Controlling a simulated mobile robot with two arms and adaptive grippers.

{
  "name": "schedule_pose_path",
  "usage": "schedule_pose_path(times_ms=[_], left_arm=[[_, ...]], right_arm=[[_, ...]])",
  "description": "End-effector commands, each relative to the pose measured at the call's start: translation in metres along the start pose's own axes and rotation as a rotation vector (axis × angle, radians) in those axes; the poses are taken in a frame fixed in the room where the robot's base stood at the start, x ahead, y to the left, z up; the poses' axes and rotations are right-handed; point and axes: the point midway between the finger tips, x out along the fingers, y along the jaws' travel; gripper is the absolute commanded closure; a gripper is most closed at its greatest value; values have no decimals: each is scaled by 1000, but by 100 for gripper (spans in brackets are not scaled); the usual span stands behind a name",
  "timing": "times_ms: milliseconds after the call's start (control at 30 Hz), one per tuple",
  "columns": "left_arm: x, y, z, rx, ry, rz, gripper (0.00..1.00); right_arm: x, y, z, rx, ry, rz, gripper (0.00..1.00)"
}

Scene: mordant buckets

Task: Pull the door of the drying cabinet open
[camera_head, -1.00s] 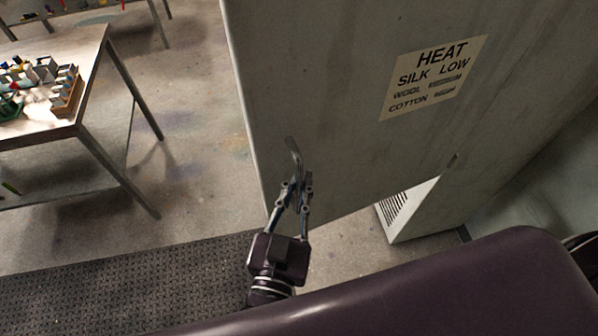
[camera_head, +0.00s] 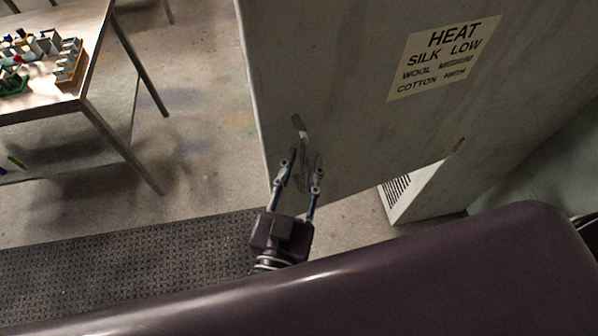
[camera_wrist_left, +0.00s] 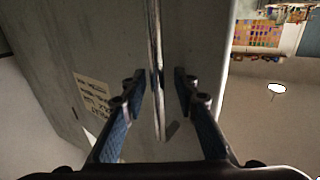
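The grey door (camera_head: 350,120) of the drying cabinet carries a label (camera_head: 445,57) about heat settings. Its free left edge stands out over the floor. A metal bar handle (camera_head: 299,128) is on the door near that edge. My left gripper (camera_head: 302,160) is at the lower part of the handle, with its fingers spread. In the left wrist view the handle (camera_wrist_left: 156,60) runs between the two fingers (camera_wrist_left: 157,85), with a gap on each side. The lower fingertips partly cover the handle in the head view. My right gripper is not in view.
A pale vented panel (camera_head: 397,192) shows below the door at the right. A table (camera_head: 88,88) with small colourful items stands at the left. A dark textured mat (camera_head: 130,265) lies on the floor. Open floor (camera_head: 205,130) lies between table and door.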

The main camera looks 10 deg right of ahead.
Motion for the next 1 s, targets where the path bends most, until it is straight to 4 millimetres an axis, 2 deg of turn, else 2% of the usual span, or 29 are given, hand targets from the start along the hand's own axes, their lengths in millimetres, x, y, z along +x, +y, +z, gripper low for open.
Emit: schedule_pose_path(times_ms=[167,400,600,800,1000], left_arm=[[-20,0,1,-1,-4,1,72],[-69,0,2,0,-6,2,72],[-102,0,1,0,-4,1,72],[-118,-1,0,0,-1,0,72],[-120,-1,0,0,1,-1,72]], right_arm=[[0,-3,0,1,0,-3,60],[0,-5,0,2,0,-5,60],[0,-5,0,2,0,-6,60],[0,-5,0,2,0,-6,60],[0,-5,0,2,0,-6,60]])
